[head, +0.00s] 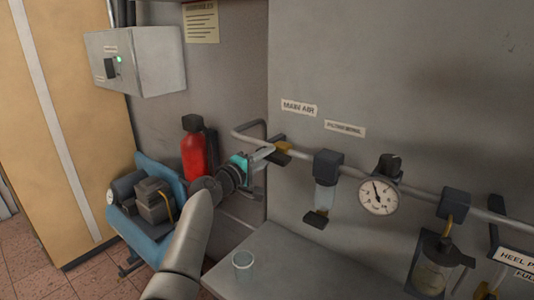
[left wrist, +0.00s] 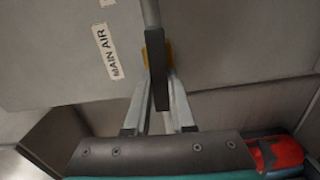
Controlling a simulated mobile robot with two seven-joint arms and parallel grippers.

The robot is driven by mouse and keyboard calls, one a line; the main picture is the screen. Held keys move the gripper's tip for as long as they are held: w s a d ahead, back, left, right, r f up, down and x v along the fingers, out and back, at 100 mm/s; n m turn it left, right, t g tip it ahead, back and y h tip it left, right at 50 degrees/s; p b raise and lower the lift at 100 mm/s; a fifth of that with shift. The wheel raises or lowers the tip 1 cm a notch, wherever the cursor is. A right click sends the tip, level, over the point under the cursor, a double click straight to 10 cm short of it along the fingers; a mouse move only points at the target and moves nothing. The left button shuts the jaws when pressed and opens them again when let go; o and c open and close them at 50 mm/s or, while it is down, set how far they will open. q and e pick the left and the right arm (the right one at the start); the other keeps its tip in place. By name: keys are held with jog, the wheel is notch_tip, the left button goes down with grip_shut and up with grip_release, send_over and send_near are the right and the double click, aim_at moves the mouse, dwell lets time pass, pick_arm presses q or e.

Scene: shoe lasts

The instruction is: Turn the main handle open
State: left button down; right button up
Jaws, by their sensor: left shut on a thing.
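The main handle is a dark flat lever (left wrist: 155,50) on a yellow valve body (left wrist: 169,53), beside the MAIN AIR label (left wrist: 108,50). In the left wrist view the lever appears roughly in line with the grey pipe above it. My left gripper (left wrist: 159,82) has its two pale fingers on either side of the lever, shut on it. In the head view the left gripper (head: 266,153) reaches the yellow valve (head: 284,147) at the left end of the wall pipe, and its fingers partly hide the lever. My right gripper is not in view.
Along the pipe to the right hang a filter (head: 325,183), a pressure gauge (head: 378,197) and a lubricator bowl (head: 433,266). A red cylinder (head: 194,158) and a blue compressor (head: 152,208) stand left of my arm.

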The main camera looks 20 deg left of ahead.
pick_arm(q)
jog(key=shift+f+n, duration=0.1)
jog(key=shift+n, duration=0.4)
jog(key=c, duration=0.8)
grip_release()
jog(key=shift+o, duration=0.2)
jog(key=shift+s, duration=0.1)
jog(key=v, duration=1.5)
